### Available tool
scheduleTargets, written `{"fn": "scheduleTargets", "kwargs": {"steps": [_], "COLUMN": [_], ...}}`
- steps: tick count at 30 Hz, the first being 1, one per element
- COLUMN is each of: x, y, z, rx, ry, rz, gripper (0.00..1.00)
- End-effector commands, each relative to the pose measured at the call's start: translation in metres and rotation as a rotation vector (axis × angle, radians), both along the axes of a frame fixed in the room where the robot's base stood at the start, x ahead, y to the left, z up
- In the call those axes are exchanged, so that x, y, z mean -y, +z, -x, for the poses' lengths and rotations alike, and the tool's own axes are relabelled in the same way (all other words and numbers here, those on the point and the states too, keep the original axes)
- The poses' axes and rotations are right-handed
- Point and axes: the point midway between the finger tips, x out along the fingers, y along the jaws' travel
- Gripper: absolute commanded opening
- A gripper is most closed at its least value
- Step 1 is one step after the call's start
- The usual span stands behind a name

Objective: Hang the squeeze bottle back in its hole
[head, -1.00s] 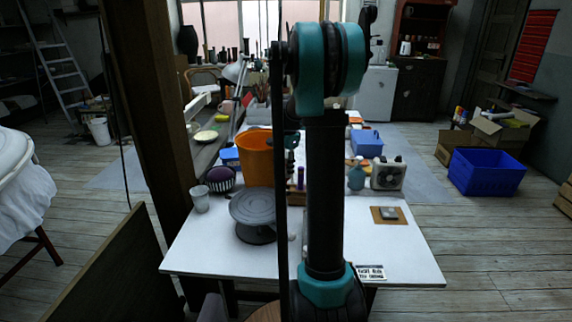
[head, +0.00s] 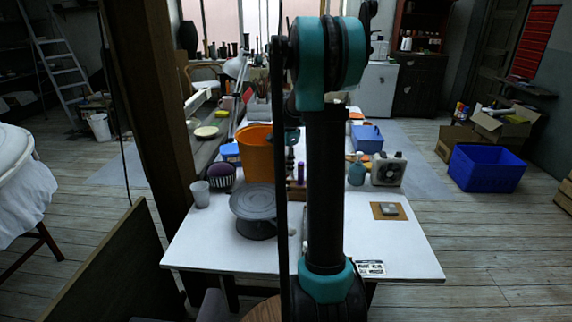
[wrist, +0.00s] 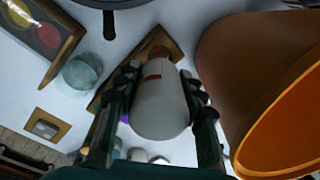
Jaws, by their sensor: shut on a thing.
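In the wrist view my gripper (wrist: 159,74) is shut on a white squeeze bottle (wrist: 160,108). The bottle lies between the two fingers, with a red mark on its side and its orange-brown end pointing away from the camera. A brown wooden rack (wrist: 170,38) is behind that end; its hole cannot be made out. Whether bottle and rack touch cannot be told. In the head view the rack (head: 297,194) stands on the white table, partly behind my arm, with a purple item at it. My arm hides most of the gripper and the bottle there.
An orange bucket (head: 256,152) stands close by; it fills the right of the wrist view (wrist: 262,90). A grey round turntable (head: 253,203) is at the table's front left. A teal bottle (head: 356,174) and a small fan (head: 388,170) stand to the right. The front right is mostly clear.

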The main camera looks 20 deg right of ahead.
Motion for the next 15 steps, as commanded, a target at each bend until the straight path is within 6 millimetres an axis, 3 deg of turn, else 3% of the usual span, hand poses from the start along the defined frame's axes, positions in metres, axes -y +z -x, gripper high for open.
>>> {"fn": "scheduleTargets", "kwargs": {"steps": [15], "x": [0.000], "y": [-0.019], "z": [0.000], "rx": [0.000], "ry": [0.000], "rz": [0.000], "gripper": [0.31]}}
